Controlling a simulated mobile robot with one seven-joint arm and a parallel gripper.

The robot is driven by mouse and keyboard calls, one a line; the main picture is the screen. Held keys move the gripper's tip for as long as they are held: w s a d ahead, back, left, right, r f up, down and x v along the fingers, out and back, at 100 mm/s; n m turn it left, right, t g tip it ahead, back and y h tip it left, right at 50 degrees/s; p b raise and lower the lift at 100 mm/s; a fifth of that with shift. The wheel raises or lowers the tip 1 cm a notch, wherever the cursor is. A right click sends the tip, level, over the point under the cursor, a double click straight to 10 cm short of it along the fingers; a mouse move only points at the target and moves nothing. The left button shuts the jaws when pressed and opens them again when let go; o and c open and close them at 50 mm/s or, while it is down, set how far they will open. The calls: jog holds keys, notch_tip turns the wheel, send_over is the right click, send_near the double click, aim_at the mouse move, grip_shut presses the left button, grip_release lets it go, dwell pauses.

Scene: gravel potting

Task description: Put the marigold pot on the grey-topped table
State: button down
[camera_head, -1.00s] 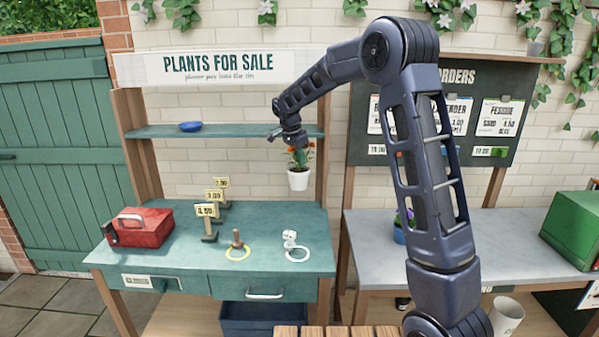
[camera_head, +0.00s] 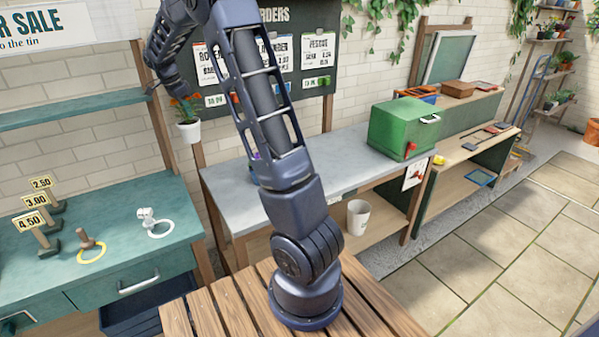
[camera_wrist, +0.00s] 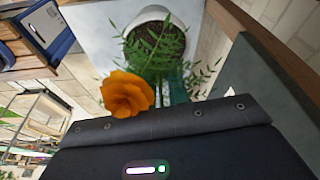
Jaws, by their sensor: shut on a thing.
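The marigold pot is a white pot (camera_head: 189,132) with green leaves and orange flowers (camera_head: 183,108). It hangs upright in the air by the right post of the teal stall, left of the grey-topped table (camera_head: 225,188). My gripper (camera_head: 172,90) is shut on the plant just above the pot; its fingertips are hard to make out. In the wrist view the orange flower (camera_wrist: 126,93) is close to my gripper, and the white pot's rim (camera_wrist: 150,14) and dark soil show beyond it.
A green box (camera_head: 395,128) stands at the grey table's right end. The grey top between it and my arm looks clear. A chalkboard (camera_head: 325,60) hangs behind the grey table.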

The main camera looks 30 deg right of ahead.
jog(key=s+d+f+m+g, duration=0.1)
jog(key=s+d+m, duration=0.15)
jog(key=d, duration=1.15)
jog(key=s+d+f+m+g, duration=0.15)
jog(key=d+m, duration=0.25)
jog(key=d, duration=1.1)
jog(key=s+d+f+m+y, duration=0.1)
jog(key=s+d+m, duration=0.2)
jog(key=s+d, duration=0.6)
jog(key=s+d+f+m, duration=0.1)
jog(key=s+d+m, duration=0.4)
jog(key=d, duration=0.9)
notch_tip(320, 180, down, 19)
jog(key=n, duration=0.1)
jog(key=shift+s+a, duration=0.2)
jog(key=shift+a, duration=0.05)
jog(key=shift+f+g, duration=0.25)
jog(key=c, duration=1.3)
grip_release()
jog(key=shift+c, duration=0.2)
